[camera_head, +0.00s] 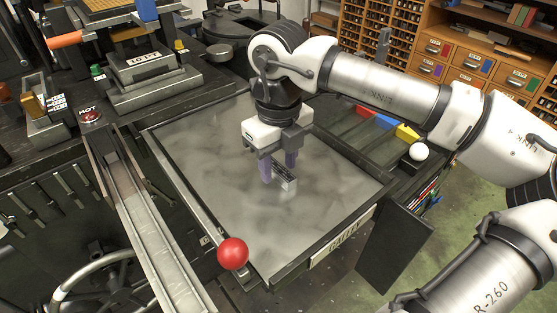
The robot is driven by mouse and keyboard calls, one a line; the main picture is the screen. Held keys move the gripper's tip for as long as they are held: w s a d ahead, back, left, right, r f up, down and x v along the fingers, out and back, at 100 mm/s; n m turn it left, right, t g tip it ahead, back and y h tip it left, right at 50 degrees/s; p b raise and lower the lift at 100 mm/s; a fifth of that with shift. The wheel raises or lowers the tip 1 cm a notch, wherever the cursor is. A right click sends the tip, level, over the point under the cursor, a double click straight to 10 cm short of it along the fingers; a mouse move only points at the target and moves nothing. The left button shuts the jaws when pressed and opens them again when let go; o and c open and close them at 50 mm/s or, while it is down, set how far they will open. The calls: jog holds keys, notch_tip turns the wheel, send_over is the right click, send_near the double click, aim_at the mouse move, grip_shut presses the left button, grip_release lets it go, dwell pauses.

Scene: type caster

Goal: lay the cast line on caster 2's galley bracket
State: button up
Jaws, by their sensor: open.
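The cast line, a short grey metal bar (286,182), shows just under and between the fingers of my gripper (279,174). The gripper points down over the grey tray surface with its two purple fingers apart. The bar seems to rest on the surface, but I cannot tell whether the fingers touch it. The flat tray has a dark rim and a front plate (341,237) marked GALLEY. I cannot pick out a separate bracket marked for caster 2.
A red ball knob (233,253) stands at the tray's front left corner. A metal chute (150,230) runs along the left, below a red HOT button (89,116). A white ball knob (418,152) and coloured blocks lie right. Most of the tray is clear.

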aim_at(279, 169)
notch_tip(279, 169, up, 12)
jog(key=shift+r, duration=0.15)
dwell(0.3)
